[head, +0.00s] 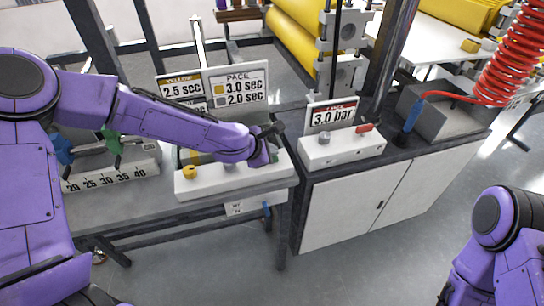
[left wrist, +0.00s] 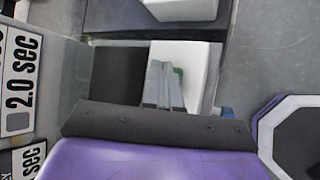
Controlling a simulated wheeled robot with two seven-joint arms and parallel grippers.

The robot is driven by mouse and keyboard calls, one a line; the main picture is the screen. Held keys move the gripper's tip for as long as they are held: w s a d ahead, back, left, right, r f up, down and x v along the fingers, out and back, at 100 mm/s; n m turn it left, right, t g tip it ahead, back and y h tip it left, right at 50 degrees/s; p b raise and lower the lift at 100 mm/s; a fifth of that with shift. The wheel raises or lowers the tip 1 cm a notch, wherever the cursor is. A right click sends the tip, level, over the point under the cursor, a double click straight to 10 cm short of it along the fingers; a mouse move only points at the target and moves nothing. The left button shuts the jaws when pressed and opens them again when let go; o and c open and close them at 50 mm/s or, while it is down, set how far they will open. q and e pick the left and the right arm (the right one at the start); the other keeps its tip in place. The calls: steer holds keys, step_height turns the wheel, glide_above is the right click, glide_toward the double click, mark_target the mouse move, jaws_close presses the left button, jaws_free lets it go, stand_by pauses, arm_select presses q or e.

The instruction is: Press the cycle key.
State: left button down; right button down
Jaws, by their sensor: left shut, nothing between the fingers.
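The white control box (head: 215,184) stands on the bench in the head view, with a yellow knob (head: 190,172) at its left end. In the left wrist view the white box end (left wrist: 200,62) lies below the shut fingers (left wrist: 163,72). My right gripper is out of view.
A sign board (head: 238,90) with times stands behind the box. Right of it, across a gap, is a second white box (head: 342,150) with a grey knob, a red lever and a 3.0 bar sign (head: 332,116). A red coiled hose (head: 510,65) hangs at the right.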

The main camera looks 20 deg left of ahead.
arm_select(q)
steer(key=shift+f+b, duration=0.3)
steer(key=shift+f, duration=0.15)
stand_by(0.6)
steer(key=shift+r+p, duration=0.95)
steer(key=shift+p, duration=0.1)
step_height(320, 180, up, 5)
steer(key=p, duration=0.5)
steer(key=shift+r, duration=0.1)
